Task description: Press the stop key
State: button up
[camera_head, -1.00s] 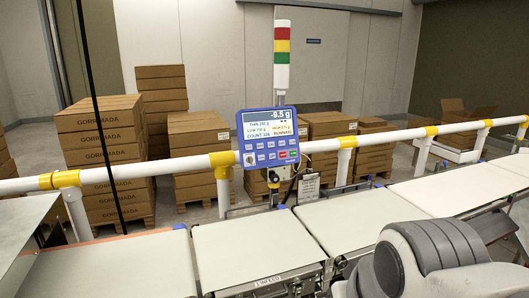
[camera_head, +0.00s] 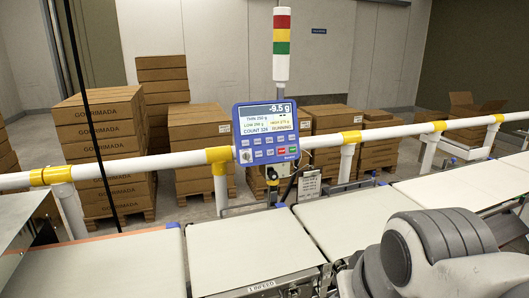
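The blue control panel (camera_head: 267,132) is mounted at the white rail, near the middle of the view. Its lit screen (camera_head: 267,118) reads -9.5 g, with "RUNNING" in the lower right. Two rows of keys sit below the screen. A red key (camera_head: 281,150) is in the lower row, with a green key (camera_head: 292,149) to its right; their labels are too small to read. I take the red one to be the stop key by its colour. My grey arm link fills the lower right. My gripper is outside the view.
White conveyor belts (camera_head: 250,252) run across the front. A white rail (camera_head: 135,165) with yellow joints passes behind them. A signal tower (camera_head: 281,45) rises above the panel. Stacked cartons (camera_head: 105,150) stand on pallets behind the rail. An open carton (camera_head: 470,113) is at far right.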

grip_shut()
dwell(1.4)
